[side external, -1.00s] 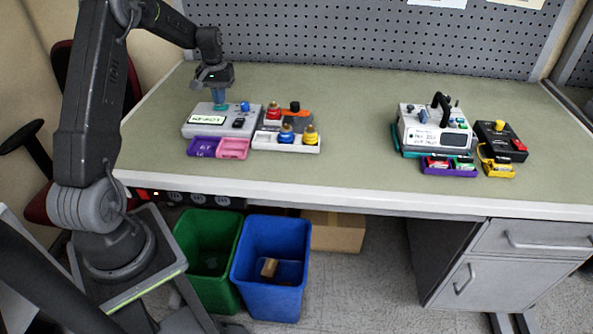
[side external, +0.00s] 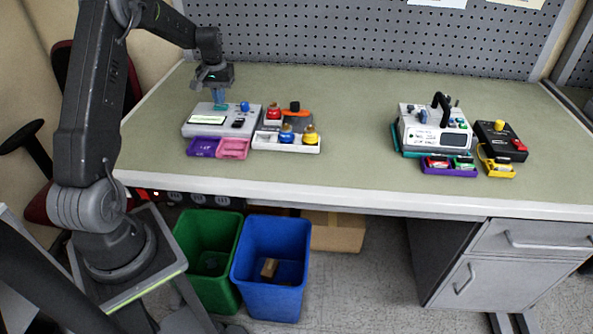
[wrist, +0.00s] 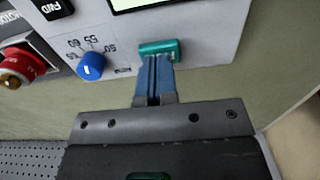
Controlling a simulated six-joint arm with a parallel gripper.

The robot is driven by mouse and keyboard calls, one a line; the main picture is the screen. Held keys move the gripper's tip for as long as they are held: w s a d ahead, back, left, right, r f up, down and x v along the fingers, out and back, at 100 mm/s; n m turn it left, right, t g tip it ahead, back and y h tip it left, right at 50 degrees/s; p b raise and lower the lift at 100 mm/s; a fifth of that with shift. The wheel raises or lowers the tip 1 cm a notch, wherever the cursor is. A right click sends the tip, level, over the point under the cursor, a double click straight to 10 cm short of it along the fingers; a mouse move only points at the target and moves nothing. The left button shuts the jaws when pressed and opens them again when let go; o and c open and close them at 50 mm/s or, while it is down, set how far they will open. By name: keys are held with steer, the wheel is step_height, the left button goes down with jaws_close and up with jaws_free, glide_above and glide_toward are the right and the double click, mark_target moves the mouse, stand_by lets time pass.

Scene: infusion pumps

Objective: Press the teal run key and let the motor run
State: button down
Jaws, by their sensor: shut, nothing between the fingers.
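The teal run key (wrist: 160,48) is on the grey motor unit (wrist: 205,18), between the dial and the unit's edge. It also shows as a small teal patch in the side view (side external: 222,106). My gripper (wrist: 154,66) is shut and empty. Its blue fingertips overlap the near edge of the teal key in the wrist view; whether they touch it or how far it is pressed, I cannot tell. In the side view the fingers (side external: 213,93) point down at the back of the unit. The unit's screen (side external: 200,121) is lit pale, its text unreadable.
A blue dial (wrist: 91,66), a black FWD key (wrist: 52,8) and a red-topped connector (wrist: 22,62) are close by. Purple (side external: 203,147) and pink (side external: 233,148) trays lie in front. A white pump (side external: 435,130) stands far right. The bench middle is clear.

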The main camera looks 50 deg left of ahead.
step_height(320, 180, up, 7)
stand_by(0.8)
steer(key=s+d+r+m+t, duration=0.1)
steer(key=d+r, duration=0.3)
steer(key=d, duration=0.4)
steer(key=s+d+r+m+t+y, duration=0.1)
steer(key=s+d+r+m, duration=0.15)
steer(key=d, duration=0.45)
steer(key=d+r+m+t, duration=0.1)
steer(key=d+r, duration=0.4)
steer(key=d, duration=0.3)
steer(key=s+d+f+m+t, duration=0.1)
steer(key=s+d+m, duration=0.1)
steer(key=s+d, duration=0.5)
steer(key=s+d+f+m+t+h, duration=0.1)
steer(key=s+d+m, duration=0.1)
steer(key=s+d, duration=0.5)
steer(key=shift+s+d+t, duration=0.25)
steer(key=shift+s+t, duration=0.05)
steer(key=shift+s, duration=0.3)
